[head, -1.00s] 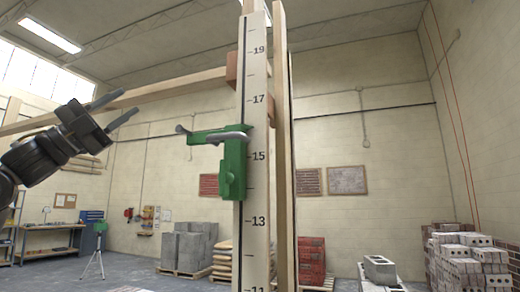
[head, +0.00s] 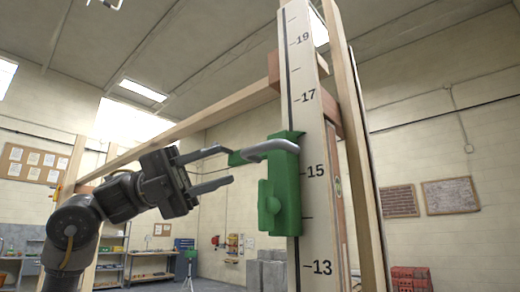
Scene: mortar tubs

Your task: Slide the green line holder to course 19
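The green line holder (head: 283,190) sits on the upright marked pole (head: 318,200), its body beside the 15 mark and its top between 15 and 17. A grey bar (head: 270,148) sticks out from its top toward the left. The 19 mark (head: 302,39) shows high on the pole, above the holder. My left gripper (head: 222,167) is open, its two fingers pointing right toward the holder. The upper fingertip is close to the holder's left end; whether they touch I cannot tell. My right gripper is not in view.
A long wooden beam (head: 222,112) slopes behind my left gripper up to the pole. A second wooden post (head: 358,150) stands just right of the pole. Shelves, a blue cabinet and blocks stand far back. The pole face above the holder looks clear.

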